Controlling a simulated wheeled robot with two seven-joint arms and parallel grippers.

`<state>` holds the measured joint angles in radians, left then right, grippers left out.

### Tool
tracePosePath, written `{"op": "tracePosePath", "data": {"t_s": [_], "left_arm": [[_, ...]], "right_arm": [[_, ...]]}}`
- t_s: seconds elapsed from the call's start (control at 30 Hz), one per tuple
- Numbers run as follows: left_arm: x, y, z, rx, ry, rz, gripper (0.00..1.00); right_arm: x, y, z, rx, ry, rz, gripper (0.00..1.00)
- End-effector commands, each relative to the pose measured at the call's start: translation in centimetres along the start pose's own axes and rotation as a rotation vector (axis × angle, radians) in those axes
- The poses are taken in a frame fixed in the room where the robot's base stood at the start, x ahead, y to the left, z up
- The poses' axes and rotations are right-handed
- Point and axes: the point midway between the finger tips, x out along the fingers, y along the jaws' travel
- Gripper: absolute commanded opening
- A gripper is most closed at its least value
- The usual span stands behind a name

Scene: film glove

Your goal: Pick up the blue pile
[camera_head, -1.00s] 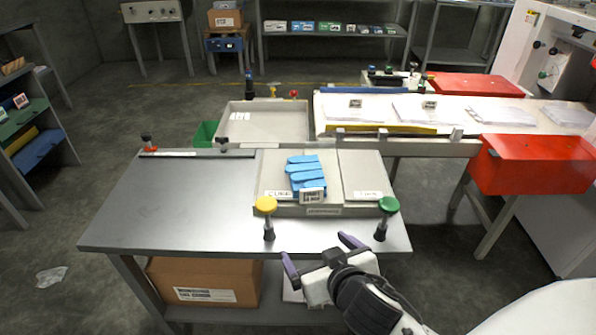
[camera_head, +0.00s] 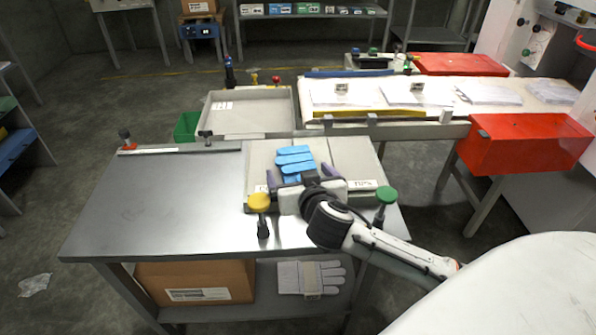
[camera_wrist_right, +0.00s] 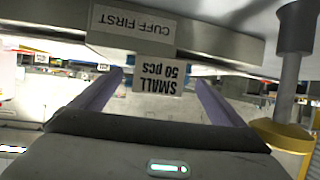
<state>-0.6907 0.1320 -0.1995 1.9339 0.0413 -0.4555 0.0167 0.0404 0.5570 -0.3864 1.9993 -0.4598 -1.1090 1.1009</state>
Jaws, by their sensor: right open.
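The blue pile (camera_head: 294,157) of gloves lies in the left part of the grey tray (camera_head: 340,150) on the metal table. My right gripper (camera_head: 302,176) is open at the pile's near edge, one finger toward each side of it. My wrist and gripper body hide the pile's near end in the head view. In the right wrist view, the pile's white tag (camera_wrist_right: 160,80), reading "SMALL 50 pcs" upside down, shows between the two purple fingers (camera_wrist_right: 158,78). Only slivers of blue show there. I cannot tell whether the fingers touch the pile. My left gripper is not in view.
A yellow knob (camera_head: 259,202) and a green knob (camera_head: 386,195) stand on posts at the table's front edge, either side of my right wrist. A grey glove (camera_head: 310,277) and a cardboard box (camera_head: 197,281) sit on the lower shelf. The table's left half (camera_head: 160,205) is clear.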

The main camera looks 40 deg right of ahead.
Motion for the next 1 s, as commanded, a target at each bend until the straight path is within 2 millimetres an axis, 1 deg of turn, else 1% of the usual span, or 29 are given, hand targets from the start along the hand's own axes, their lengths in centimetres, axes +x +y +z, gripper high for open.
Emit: {"op": "tracePosePath", "data": {"t_s": [0.03, 0.13, 0.37, 0.4, 0.47, 0.5, 0.63, 0.67, 0.7, 0.87, 1.0], "left_arm": [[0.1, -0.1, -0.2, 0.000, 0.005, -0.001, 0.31], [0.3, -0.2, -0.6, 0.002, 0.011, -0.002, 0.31], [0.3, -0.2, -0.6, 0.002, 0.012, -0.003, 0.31], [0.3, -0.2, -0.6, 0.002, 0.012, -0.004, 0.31], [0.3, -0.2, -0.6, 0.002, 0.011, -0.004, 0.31], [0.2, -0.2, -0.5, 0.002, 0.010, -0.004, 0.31], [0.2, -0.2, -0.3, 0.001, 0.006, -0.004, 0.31], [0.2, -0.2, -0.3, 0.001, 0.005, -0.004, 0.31], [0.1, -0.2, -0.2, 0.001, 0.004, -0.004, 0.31], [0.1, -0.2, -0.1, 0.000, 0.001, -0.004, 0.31], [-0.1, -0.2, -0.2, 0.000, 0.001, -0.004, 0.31]], "right_arm": [[0.7, 0.1, 0.1, -0.002, -0.001, 0.002, 0.94], [1.5, 0.0, 0.1, -0.002, -0.001, 0.000, 0.94], [1.6, 0.0, 0.2, -0.001, -0.002, -0.001, 0.94], [1.6, 0.0, 0.2, -0.001, -0.002, -0.001, 0.91], [1.6, 0.0, 0.2, -0.001, -0.002, -0.001, 0.80], [1.6, 0.0, 0.2, -0.001, -0.002, -0.001, 0.74], [1.6, 0.0, 0.2, -0.001, -0.002, -0.001, 0.52], [1.6, 0.0, 0.2, -0.001, -0.002, -0.001, 0.50], [1.6, 0.0, 0.1, 0.000, -0.001, -0.001, 0.47], [1.6, 0.0, 0.1, 0.000, -0.001, -0.001, 0.47], [1.2, 0.0, -1.0, 0.003, 0.001, -0.001, 0.47]]}}
